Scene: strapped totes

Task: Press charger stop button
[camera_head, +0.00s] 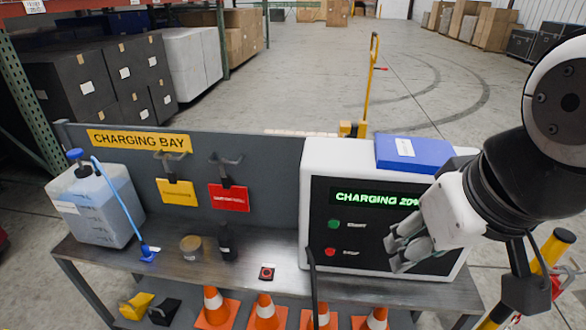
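The white charger box (311,160) stands on the right of the bench, with a black front panel and a green lit display (372,198) that reads "CHARGING" and a partly hidden number. A round red button (330,252) sits low on the panel, with small lettering beside it that looks like "STOP". A green button (334,224) is just above it. My gripper (398,248) is in front of the panel, to the right of the red button and apart from it in the picture. It covers the panel's right part. I cannot tell whether its fingers are open or shut.
A blue case (415,153) is on the charger. A black cable (312,280) hangs at its front left. A liquid jug (95,205) stands left. Orange cones (265,312) are below.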

